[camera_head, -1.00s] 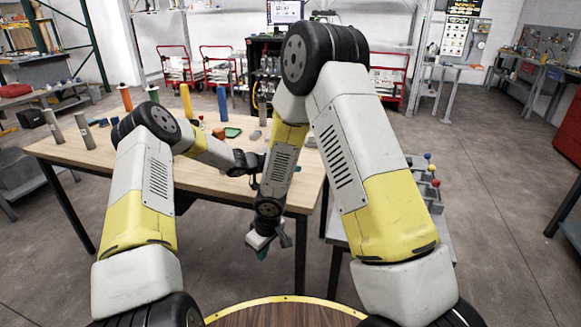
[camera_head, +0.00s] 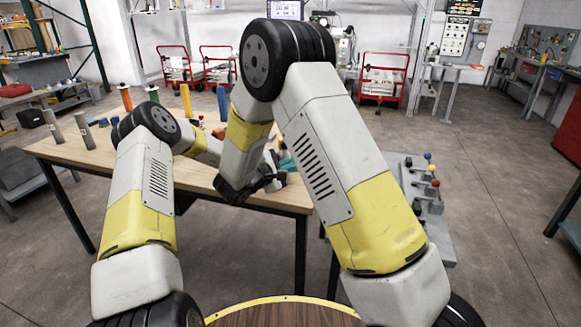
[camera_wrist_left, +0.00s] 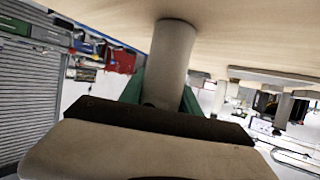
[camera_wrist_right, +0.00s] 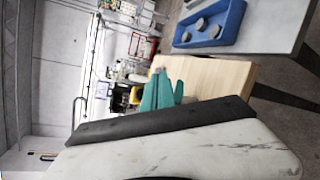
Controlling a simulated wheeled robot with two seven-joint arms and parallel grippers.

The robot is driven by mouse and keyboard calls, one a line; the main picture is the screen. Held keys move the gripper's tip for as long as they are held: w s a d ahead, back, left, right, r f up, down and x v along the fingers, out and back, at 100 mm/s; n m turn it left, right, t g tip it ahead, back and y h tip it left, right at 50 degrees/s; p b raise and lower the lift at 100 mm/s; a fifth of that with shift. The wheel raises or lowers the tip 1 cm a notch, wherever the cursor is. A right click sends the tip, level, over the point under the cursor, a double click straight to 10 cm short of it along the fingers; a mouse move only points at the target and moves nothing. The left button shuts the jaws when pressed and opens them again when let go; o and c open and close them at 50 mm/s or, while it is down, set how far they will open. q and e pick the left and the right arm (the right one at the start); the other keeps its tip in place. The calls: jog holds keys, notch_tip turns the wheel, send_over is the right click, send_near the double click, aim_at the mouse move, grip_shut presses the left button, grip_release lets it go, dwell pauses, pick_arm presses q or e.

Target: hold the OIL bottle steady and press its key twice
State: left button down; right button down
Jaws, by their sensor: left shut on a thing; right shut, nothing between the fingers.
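In the left wrist view my left gripper (camera_wrist_left: 162,96) is shut, its green fingers on both sides of a plain grey-beige cylinder (camera_wrist_left: 174,52), which I take for the OIL bottle. No label or key shows on it. In the head view this bottle and my left fingers are hidden behind my right arm. My right gripper (camera_head: 285,165) is over the table's front right part, with a bit of teal finger showing. In the right wrist view its teal fingers (camera_wrist_right: 162,91) are together and empty. I cannot tell its gap to the bottle.
The wooden table (camera_head: 205,178) carries orange (camera_head: 126,99), green (camera_head: 153,94), yellow (camera_head: 186,100) and blue (camera_head: 222,103) cylinders, with grey ones (camera_head: 55,126) at left. A grey side stand (camera_head: 440,235) has coloured knobs. A blue tray (camera_wrist_right: 232,22) shows in the right wrist view.

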jog(key=w+a, duration=0.1)
jog(key=w, duration=0.7)
jog(key=shift+a, duration=0.2)
jog(key=shift+w, duration=0.2)
dwell(1.6)
jog(key=shift+w, duration=0.3)
dwell(0.3)
jog(key=shift+s, duration=0.45)
jog(key=s+d, duration=0.1)
jog(key=s, duration=0.5)
dwell(0.3)
dwell(2.3)
